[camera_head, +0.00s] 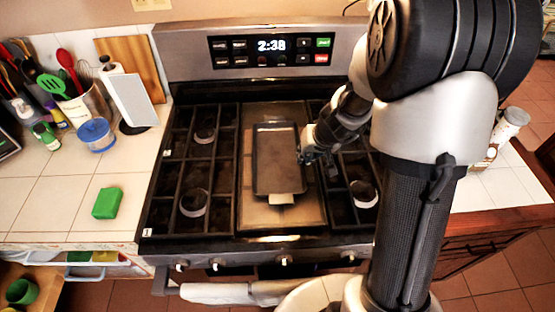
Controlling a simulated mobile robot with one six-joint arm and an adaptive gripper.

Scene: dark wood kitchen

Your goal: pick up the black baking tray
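The black baking tray (277,160) lies flat on the middle of the stove top, a dark rectangle with a raised rim, its long side running front to back. A small pale piece (281,199) shows at its front edge. My gripper (306,157) is at the tray's right edge, pointing down, with the arm reaching in from the right. The fingers are small and dark against the stove. I cannot tell whether they touch the rim or are open or shut.
The stove (205,160) has black grates and burners on both sides of the tray. The left counter holds a green sponge (107,203), a blue-lidded container (96,134), a white tablet-like panel (133,100) and utensils in holders. A white towel (225,292) hangs at the oven front.

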